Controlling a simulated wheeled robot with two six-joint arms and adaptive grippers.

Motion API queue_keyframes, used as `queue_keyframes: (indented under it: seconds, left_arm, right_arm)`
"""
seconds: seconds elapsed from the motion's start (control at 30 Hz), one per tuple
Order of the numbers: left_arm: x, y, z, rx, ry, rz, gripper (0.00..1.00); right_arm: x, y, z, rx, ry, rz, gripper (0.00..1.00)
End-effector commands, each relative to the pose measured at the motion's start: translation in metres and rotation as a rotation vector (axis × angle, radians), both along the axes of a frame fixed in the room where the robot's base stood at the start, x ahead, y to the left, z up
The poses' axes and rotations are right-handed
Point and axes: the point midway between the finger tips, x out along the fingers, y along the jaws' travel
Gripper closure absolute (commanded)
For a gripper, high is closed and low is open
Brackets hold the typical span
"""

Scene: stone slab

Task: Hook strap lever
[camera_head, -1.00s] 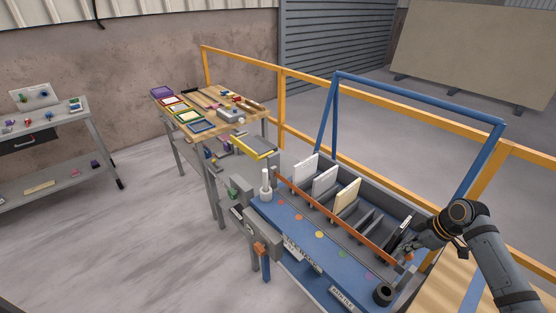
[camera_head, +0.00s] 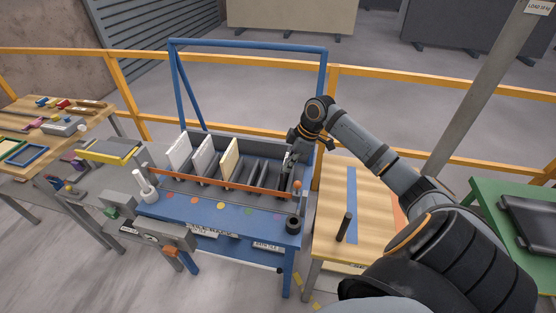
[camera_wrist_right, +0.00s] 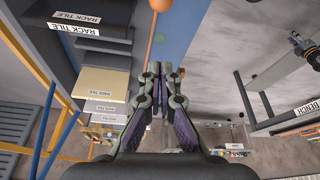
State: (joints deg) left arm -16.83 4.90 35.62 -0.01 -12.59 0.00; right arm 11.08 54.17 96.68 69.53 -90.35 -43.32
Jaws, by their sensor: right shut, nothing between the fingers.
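The orange strap (camera_head: 215,186) runs along the front of the slotted tile rack, with a small orange knob (camera_head: 297,184) at its right end. Which part is the lever or hook is too small to tell. My right gripper (camera_head: 287,177) is over the rack's right end, close to the knob; contact cannot be told. In the right wrist view its fingers (camera_wrist_right: 159,72) are shut and empty, and a round orange piece (camera_wrist_right: 159,5) shows beyond them at the top edge. My left gripper is out of view.
The rack holds white and cream tiles (camera_head: 228,160) at its left. A blue frame (camera_head: 250,45) rises behind. A wooden table (camera_head: 330,205) with a black rod (camera_head: 345,226) is right.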

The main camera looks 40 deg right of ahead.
Motion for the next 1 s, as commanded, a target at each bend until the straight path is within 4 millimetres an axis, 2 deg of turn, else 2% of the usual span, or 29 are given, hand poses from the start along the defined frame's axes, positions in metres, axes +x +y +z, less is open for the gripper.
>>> queue_keyframes:
  seconds: [0.1, 0.3, 0.83, 0.93, 1.0]
  left_arm:
    - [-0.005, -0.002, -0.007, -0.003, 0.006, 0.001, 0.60]
    - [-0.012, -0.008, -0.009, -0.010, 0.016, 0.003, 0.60]
    - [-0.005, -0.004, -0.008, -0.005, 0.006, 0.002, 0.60]
    - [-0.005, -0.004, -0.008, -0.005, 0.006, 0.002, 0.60]
    - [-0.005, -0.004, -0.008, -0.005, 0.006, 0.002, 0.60]
  right_arm:
    - [-0.004, -0.006, 0.015, -0.004, -0.001, 0.000, 1.00]
    - [-0.007, -0.007, 0.028, 0.001, 0.000, 0.000, 1.00]
    - [-0.007, -0.007, 0.029, 0.001, 0.000, 0.000, 1.00]
    - [-0.010, 0.000, 0.018, -0.002, 0.010, -0.002, 1.00]
    - [-0.019, 0.018, -0.007, -0.014, 0.033, -0.011, 1.00]
